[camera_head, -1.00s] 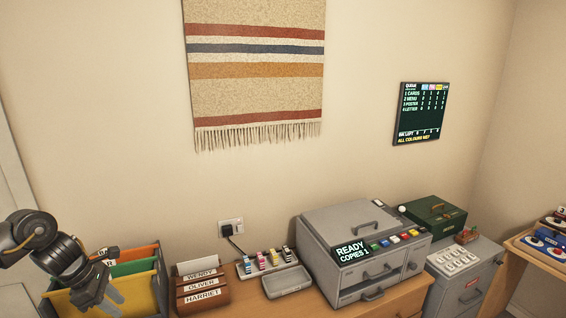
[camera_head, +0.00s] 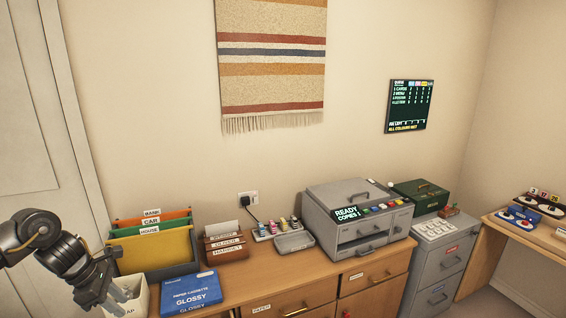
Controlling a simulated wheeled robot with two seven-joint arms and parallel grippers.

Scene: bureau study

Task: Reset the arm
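My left arm comes in at the lower left, bent at the elbow, and ends in my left gripper (camera_head: 120,294). The gripper points down and right, in front of a small white bin (camera_head: 137,300) and left of a blue paper cassette box marked GLOSSY (camera_head: 190,292). No object shows clearly in it; its fingers are small and overlap the pale bin, so their gap is unclear. My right arm and gripper do not show.
A wooden cabinet (camera_head: 290,296) carries a file holder with coloured folders (camera_head: 155,250), a card rack (camera_head: 226,246), a grey copier (camera_head: 358,225) and a tray (camera_head: 295,242). A grey filing cabinet (camera_head: 440,262) and a desk (camera_head: 520,235) stand at right.

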